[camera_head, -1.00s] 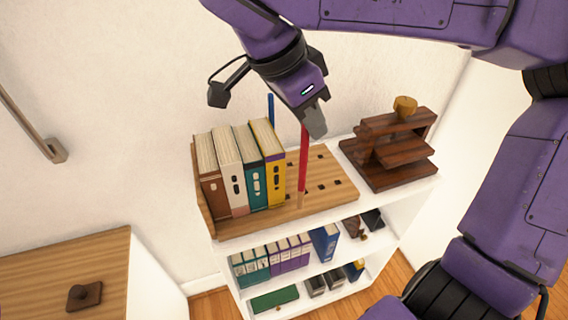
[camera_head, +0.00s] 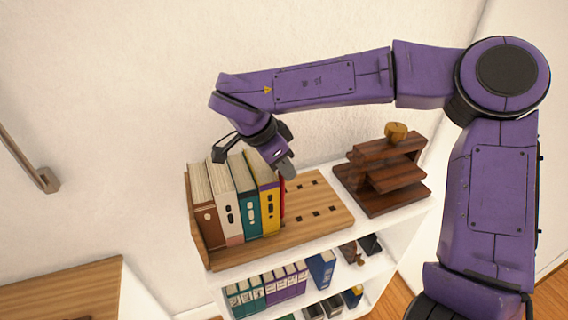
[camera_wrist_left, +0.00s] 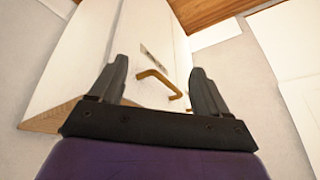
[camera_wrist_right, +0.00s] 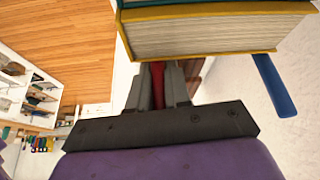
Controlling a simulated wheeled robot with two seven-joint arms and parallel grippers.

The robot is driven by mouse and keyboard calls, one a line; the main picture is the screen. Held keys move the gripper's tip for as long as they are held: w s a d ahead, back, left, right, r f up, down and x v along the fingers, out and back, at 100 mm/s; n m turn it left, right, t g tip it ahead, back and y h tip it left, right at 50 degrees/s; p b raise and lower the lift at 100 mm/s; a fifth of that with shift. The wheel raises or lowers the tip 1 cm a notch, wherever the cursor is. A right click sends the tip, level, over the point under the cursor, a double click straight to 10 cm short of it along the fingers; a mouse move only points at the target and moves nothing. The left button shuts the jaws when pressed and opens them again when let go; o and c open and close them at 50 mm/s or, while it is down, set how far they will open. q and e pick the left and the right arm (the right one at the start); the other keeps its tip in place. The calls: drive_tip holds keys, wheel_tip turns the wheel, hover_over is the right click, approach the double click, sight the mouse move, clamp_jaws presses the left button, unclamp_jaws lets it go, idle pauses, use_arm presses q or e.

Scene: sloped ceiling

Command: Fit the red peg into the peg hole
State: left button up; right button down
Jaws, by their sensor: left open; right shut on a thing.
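The red peg (camera_head: 283,193) shows as a thin strip just right of the yellow book in the head view. My right gripper (camera_head: 288,170) is shut on the peg's upper part. The peg also shows between the right fingers in the right wrist view (camera_wrist_right: 157,88). The wooden board (camera_head: 285,237) lies on the white shelf and has several dark square holes on its right part. I cannot tell whether the peg's lower end is in a hole. My left gripper (camera_wrist_left: 160,85) is open and empty, facing a white cabinet.
Several upright books (camera_head: 231,200) stand at the board's left, the yellow book (camera_head: 269,205) closest to the peg. A blue peg (camera_wrist_right: 275,88) shows beside the books in the right wrist view. A stepped dark wooden stand (camera_head: 385,180) is at the right. The board's right part is clear.

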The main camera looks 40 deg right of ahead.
drive_tip(key=shift+s, duration=0.1)
drive_tip(key=c, duration=1.1)
unclamp_jaws()
drive_tip(key=shift+f, duration=0.15)
drive_tip(key=v, duration=1.2)
drive_tip(key=shift+r, duration=0.2)
